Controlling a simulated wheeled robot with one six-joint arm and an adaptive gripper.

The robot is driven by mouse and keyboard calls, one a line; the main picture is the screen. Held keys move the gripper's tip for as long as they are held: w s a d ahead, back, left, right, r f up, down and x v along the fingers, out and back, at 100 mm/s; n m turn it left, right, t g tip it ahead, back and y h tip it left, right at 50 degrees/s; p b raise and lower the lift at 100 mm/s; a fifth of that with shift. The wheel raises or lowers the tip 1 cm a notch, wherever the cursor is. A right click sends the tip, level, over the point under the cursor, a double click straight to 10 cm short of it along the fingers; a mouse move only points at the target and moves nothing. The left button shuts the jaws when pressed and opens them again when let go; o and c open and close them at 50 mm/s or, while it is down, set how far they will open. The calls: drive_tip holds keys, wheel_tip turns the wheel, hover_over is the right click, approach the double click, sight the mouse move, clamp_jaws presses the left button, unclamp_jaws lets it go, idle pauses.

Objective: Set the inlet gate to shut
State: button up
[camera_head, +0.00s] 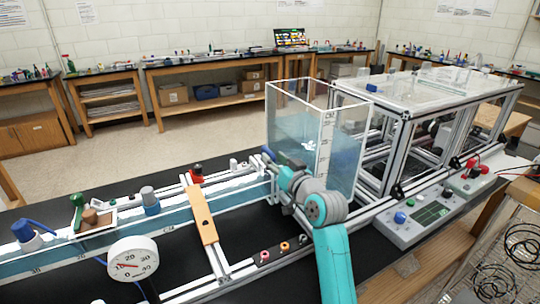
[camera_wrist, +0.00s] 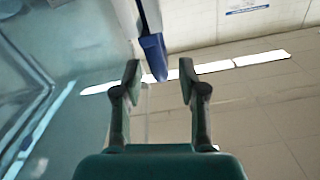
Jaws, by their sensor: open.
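My gripper (camera_wrist: 159,82) is open in the wrist view, its two dark fingers apart with nothing shut between them. A blue handle-like piece (camera_wrist: 153,57) on a pale bar shows just beyond the fingertips, between them and nearer the left one. I take it for the inlet gate's handle, but I cannot tell its setting. In the head view my gripper and wrist are in front of the clear water tank (camera_head: 340,135), at the end of the long water channel (camera_head: 235,195). The gripper and wrist hide part of the tank's lower front and the channel's end.
An orange-tan bar (camera_head: 204,215) crosses the channel, and a round dial gauge (camera_head: 133,266) stands at front left. A grey control box (camera_head: 420,218) with knobs is to the right. An aluminium extrusion frame (camera_head: 402,150) stands behind it. Open floor lies behind the bench.

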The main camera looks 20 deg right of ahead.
drive_tip(key=v, duration=0.8)
drive_tip(key=shift+s, duration=0.1)
